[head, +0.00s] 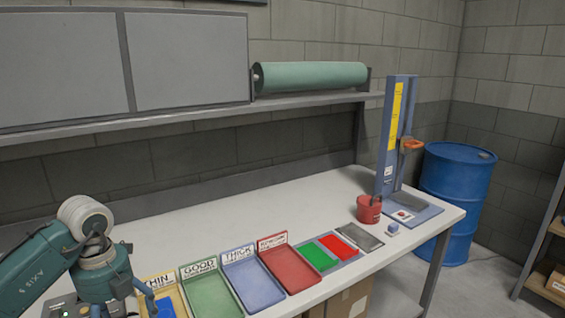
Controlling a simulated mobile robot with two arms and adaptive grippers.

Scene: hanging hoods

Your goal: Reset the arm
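My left arm comes in at the lower left over the table (290,215). Its gripper (147,296) points down at the left edge of the yellow tray marked "THIN" (177,291); its fingers are small and partly cut off by the lower frame edge, so I cannot tell whether they are open or shut. A blue piece (165,307) lies in the yellow tray, close to the gripper. My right arm and gripper are not in view.
Green (212,293), blue (252,285) and red (290,268) trays stand in a row. Right of them are a green-and-red pad (328,252), a grey plate (360,236), a red pot (369,209) and a tall blue stand (391,140). The table's back middle is clear.

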